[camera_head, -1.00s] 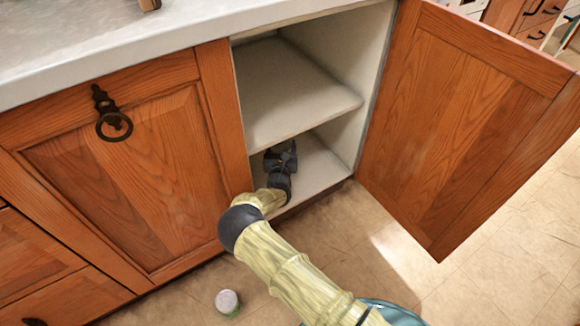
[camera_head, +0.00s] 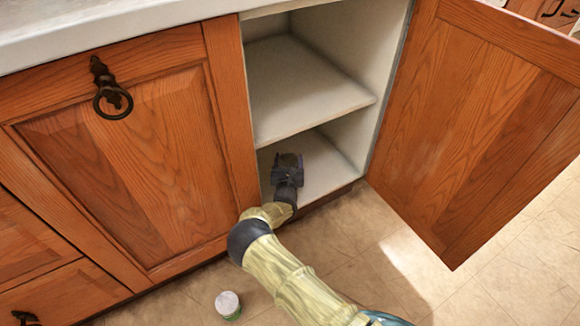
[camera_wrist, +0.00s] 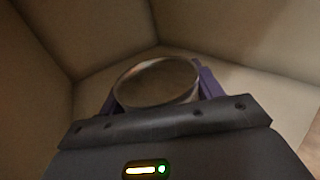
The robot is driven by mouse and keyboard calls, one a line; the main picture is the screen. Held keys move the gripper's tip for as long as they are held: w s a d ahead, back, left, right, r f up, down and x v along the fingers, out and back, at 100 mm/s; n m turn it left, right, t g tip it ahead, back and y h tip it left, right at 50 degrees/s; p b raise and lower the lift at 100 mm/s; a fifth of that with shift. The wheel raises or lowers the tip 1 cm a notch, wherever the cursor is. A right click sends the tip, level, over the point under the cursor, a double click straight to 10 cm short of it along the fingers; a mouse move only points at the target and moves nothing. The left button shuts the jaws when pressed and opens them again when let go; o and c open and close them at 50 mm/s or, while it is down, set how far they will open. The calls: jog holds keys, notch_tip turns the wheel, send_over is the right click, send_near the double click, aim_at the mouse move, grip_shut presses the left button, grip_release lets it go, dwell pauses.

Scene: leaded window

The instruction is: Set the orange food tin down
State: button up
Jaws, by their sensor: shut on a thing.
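My gripper (camera_head: 287,163) is inside the lower compartment of the open cabinet, close above its bottom board (camera_head: 322,165). In the wrist view my gripper (camera_wrist: 158,90) has one purple finger on each side of a round tin (camera_wrist: 156,80) and is shut on it. Only the tin's dull metal-looking top and rim show clearly; its orange colour does not show in this dim light. In the head view the gripper hides the tin. I cannot tell whether the tin touches the board.
A middle shelf (camera_head: 305,90) is close above my gripper. The cabinet door (camera_head: 480,120) stands open at the right. A closed door (camera_head: 135,150) is at the left. A small white-topped container with a green side (camera_head: 228,304) stands on the floor. The bottom board right of my gripper is clear.

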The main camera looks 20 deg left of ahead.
jog(key=shift+f+b, duration=0.35)
jog(key=shift+f, duration=0.5)
jog(key=shift+f, duration=0.15)
jog(key=o, duration=1.3)
jog(key=shift+s+r+p, duration=0.2)
jog(key=shift+s+p, duration=0.15)
jog(key=p+v, duration=0.6)
jog(key=v, duration=0.4)
jog(key=shift+s+d, duration=0.1)
jog(key=shift+s, duration=0.25)
jog(key=shift+s+d, duration=0.1)
jog(key=shift+s, duration=0.2)
